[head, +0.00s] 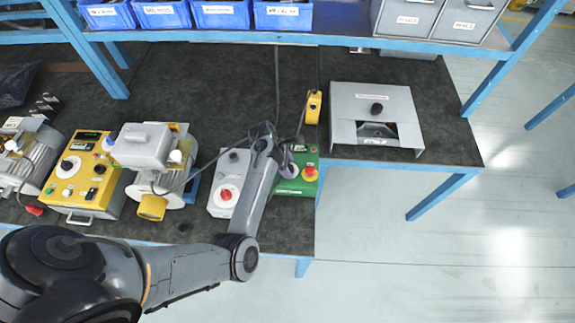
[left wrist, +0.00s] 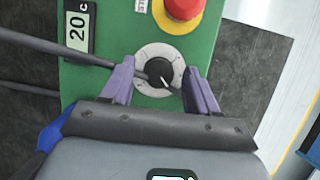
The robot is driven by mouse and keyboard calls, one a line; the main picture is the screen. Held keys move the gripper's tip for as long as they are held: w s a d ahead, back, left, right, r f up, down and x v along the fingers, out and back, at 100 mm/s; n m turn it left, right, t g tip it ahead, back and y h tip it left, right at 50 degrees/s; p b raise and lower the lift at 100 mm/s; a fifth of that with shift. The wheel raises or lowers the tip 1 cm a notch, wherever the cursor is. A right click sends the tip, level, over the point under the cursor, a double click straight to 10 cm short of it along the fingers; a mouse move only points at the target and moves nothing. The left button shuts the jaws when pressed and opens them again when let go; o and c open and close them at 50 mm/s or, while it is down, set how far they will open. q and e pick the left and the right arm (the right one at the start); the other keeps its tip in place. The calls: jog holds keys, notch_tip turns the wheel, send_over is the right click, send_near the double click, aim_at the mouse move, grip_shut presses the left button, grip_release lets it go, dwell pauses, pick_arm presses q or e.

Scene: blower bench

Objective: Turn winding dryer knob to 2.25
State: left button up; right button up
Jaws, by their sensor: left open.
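A green control box (head: 297,181) stands near the right end of the lower bench, with a red button (head: 310,171) on top. My right gripper is out of view.
A dark cable or rod (left wrist: 50,46) crosses toward the knob. A grey box with a red knob (head: 225,195) stands left of the green box. A yellow pendant (head: 313,107) is behind, and a grey enclosure (head: 375,117) is at right. Blue bins (head: 220,14) line the shelf.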

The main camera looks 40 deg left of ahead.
pick_arm(q)
jog(key=c, duration=1)
jog(key=shift+c, duration=0.2)
jog(key=shift+r, duration=0.1)
